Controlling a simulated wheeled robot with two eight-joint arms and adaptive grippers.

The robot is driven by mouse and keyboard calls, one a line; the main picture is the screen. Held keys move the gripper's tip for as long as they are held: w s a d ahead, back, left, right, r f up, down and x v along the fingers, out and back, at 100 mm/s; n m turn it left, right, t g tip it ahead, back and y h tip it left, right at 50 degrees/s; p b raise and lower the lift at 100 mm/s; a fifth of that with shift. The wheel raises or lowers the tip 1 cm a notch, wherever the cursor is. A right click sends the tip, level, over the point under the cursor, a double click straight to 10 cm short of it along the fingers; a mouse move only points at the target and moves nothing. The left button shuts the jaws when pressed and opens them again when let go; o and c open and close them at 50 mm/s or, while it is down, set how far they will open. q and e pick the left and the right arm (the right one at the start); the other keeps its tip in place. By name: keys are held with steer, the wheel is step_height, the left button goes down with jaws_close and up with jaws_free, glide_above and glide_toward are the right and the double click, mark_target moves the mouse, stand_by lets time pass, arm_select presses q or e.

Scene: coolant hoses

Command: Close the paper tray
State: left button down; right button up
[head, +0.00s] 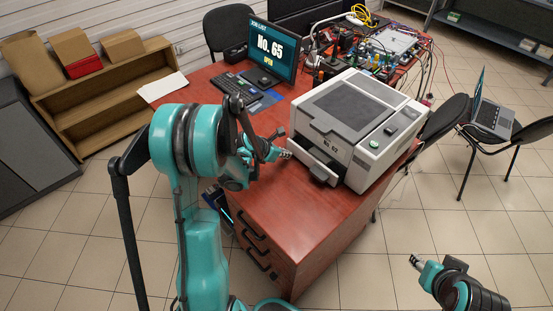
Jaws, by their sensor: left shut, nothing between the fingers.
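A light grey printer (377,133) with a dark lid stands on the red-brown desk. Its paper tray (318,168) shows low on the front side, sticking out a little, with a dark block at its outer edge. My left gripper (286,154) is shut and empty, just left of the tray's left end. I cannot tell whether it touches the printer. My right gripper (415,261) is at the lower right, away from the desk, over the floor. Its fingers are too small to read.
A monitor (269,47) reading "No. 65 OPEN", a keyboard (235,88) and white paper (162,87) lie left of the printer. Cables and electronics (375,48) crowd the desk behind it. A chair with a laptop (490,117) stands right. The desk front is clear.

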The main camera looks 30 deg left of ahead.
mark_target(296, 144)
arm_select(q)
steer(key=shift+w+d, duration=0.25)
steer(key=shift+w, duration=0.5)
steer(key=w, duration=0.1)
steer(key=w+d, duration=0.1)
steer(key=w, duration=0.2)
steer(key=shift+w+d, duration=0.25)
steer(key=shift+d, duration=0.05)
steer(key=shift+r, duration=0.15)
